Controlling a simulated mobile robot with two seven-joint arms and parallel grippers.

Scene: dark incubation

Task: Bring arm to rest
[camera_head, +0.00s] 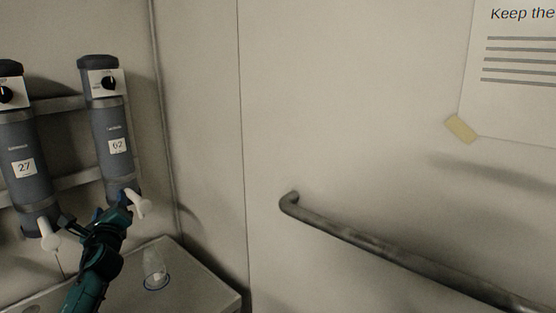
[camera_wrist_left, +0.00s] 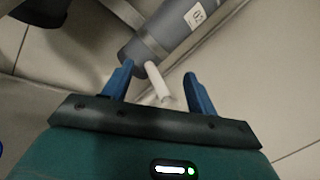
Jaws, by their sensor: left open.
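My left gripper (camera_head: 98,216) reaches up from the lower left in the head view, in front of the lower end of the grey cylinder marked 62 (camera_head: 112,165). In the left wrist view my left gripper (camera_wrist_left: 160,88) has its two blue fingers spread wide. A white spout (camera_wrist_left: 158,82) at the cylinder's end shows between the fingers. The fingers look apart from the spout, though the depth is hard to judge. My right gripper is in neither view.
A second cylinder marked 27 (camera_head: 23,150) hangs at the left. A clear cup (camera_head: 155,270) stands on a small shelf (camera_head: 205,285) below. A metal handrail (camera_head: 400,252) runs along the right wall, under a paper notice (camera_head: 515,85). The space before the wall is clear.

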